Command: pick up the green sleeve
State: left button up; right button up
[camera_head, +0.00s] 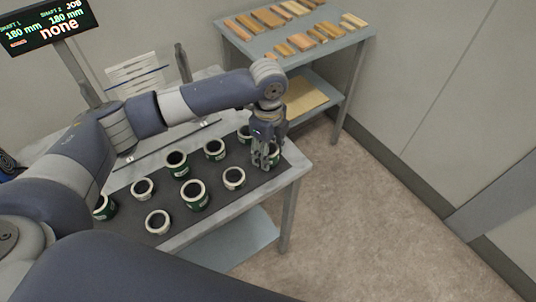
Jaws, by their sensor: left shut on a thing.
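Several green sleeves with pale rims and dark openings stand on a dark mat (213,203) on the table. A tall green one (196,202) is at the front middle, another (177,170) is behind it, and one (105,212) is at the left end. My left gripper (266,163) points down at the right end of the mat, shut on a green sleeve (275,157) that its fingers partly hide. I cannot tell whether that sleeve is lifted off the mat. My right gripper is not in view.
Shorter pale-rimmed rings (234,179) stand close around the sleeves. A grey shelf table (262,57) with wooden pieces stands behind to the right. A display (45,24) on a post is at the far left. The floor at the right is clear.

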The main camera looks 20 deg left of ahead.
pick_arm(q)
jog(key=shift+r+b, duration=0.3)
jog(key=shift+r, duration=0.45)
jog(key=s+d+r+b, duration=0.1)
jog(key=s+d+b, duration=0.1)
jog(key=s, duration=1.3)
jog(key=shift+s+d+r+b, duration=0.3)
jog(key=shift+d+r+b, duration=0.1)
jog(key=shift+d, duration=0.5)
notch_tip(320, 180, up, 5)
jog(key=p, duration=0.6)
